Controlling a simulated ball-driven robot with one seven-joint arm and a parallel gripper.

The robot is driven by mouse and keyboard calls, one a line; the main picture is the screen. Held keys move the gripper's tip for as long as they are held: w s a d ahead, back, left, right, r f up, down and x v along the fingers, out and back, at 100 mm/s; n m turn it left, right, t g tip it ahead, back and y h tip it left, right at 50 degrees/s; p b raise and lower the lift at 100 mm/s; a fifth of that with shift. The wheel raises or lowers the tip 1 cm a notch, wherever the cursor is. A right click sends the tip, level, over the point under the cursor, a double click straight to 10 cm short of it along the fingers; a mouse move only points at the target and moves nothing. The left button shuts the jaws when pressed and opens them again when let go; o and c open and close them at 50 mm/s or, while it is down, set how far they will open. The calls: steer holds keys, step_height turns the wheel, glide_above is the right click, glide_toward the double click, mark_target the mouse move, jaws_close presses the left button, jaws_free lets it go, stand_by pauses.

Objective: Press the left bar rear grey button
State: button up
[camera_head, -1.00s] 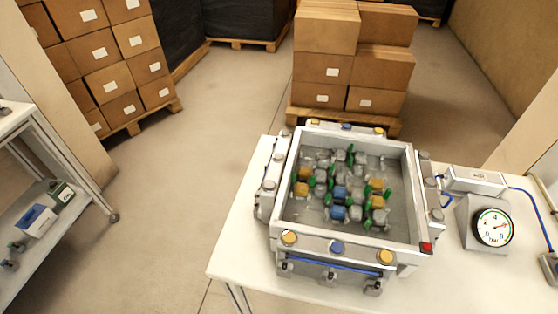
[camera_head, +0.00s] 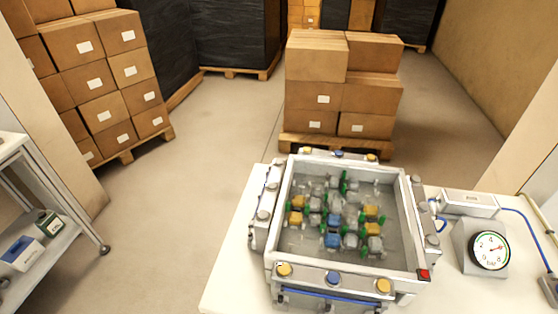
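A grey open-topped box (camera_head: 350,261) stands on the white table, with a bar along each side. The left bar (camera_head: 259,232) carries grey round buttons. Its rear grey button (camera_head: 279,159) is near the box's back left corner, with a middle grey button (camera_head: 272,186) and a front grey button (camera_head: 264,215) in front of it. Whether any of these is pressed is too small to tell. My gripper is not in view, and nothing covers the left bar.
The box holds several grey, yellow and blue pieces with green parts. The front bar has a blue button (camera_head: 333,278) between two yellow ones. A red button (camera_head: 423,274) marks the front right corner. A gauge (camera_head: 489,250) stands right. The table (camera_head: 228,273) is bare left of the box.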

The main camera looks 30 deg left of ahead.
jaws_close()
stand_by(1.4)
